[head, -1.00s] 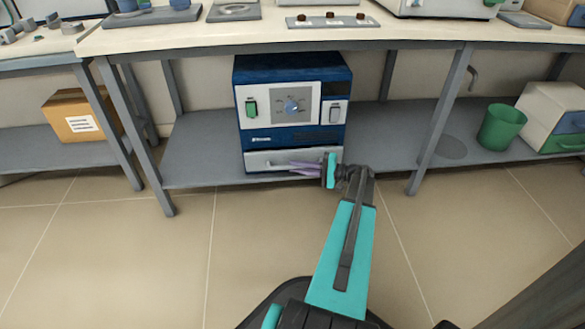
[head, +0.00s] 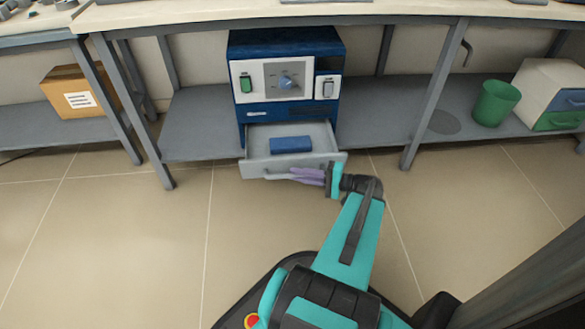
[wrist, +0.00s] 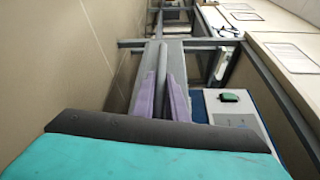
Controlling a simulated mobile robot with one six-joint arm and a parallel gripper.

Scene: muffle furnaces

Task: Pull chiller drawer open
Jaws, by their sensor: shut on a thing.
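The chiller (head: 285,75) is a blue box with a white front panel, standing on the low shelf under the bench. Its grey drawer (head: 258,147) at the bottom is pulled out, and a blue block (head: 290,145) lies inside. My gripper (head: 300,175) is at the drawer's front, with its purple fingers shut on the drawer handle (head: 275,176). In the wrist view the purple fingers lie on both sides of a grey bar, the handle (wrist: 162,72). The chiller's white panel (wrist: 230,108) shows at the right there.
A cardboard box (head: 75,92) sits on the left shelf. A green bin (head: 496,103) and a white unit with coloured drawers (head: 548,92) stand on the right shelf. Table legs flank the chiller. The tiled floor (head: 110,230) before it is clear at left.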

